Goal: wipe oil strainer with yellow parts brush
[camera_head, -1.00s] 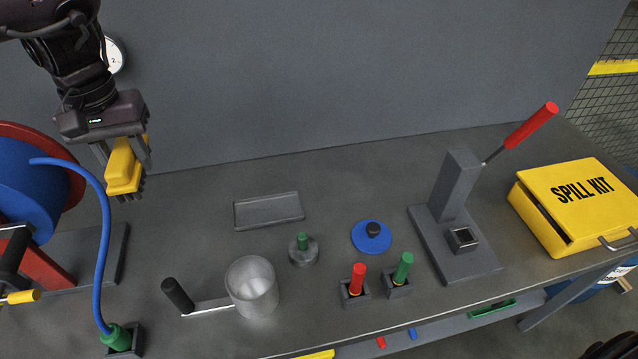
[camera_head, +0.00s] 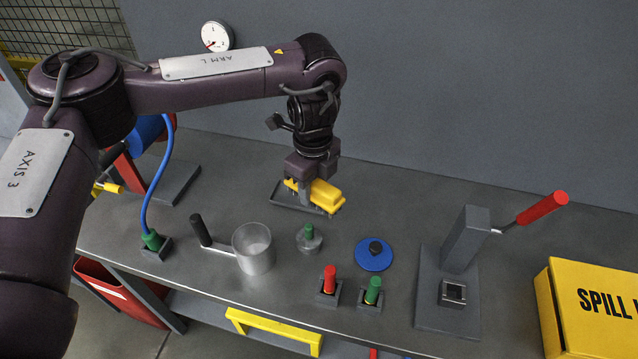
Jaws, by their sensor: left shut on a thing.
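The yellow parts brush (camera_head: 324,196) is held in my left gripper (camera_head: 304,192), which is shut on it. Its dark bristles point down. The brush is over the shallow grey tray (camera_head: 284,198) at the back of the bench and hides part of it; whether they touch I cannot tell. The oil strainer looks to be the grey metal cup (camera_head: 253,258) with a black-gripped side handle (camera_head: 201,231). It stands upright on the bench, in front and to the left of the brush, apart from it. My right gripper is not in view.
Near the cup are a small green-knobbed metal piece (camera_head: 309,240), a blue disc (camera_head: 373,258), and red (camera_head: 329,280) and green (camera_head: 373,290) handles in holders. A grey press with red lever (camera_head: 542,207) and a yellow spill kit (camera_head: 590,310) stand right. A blue hose (camera_head: 158,185) rises left.

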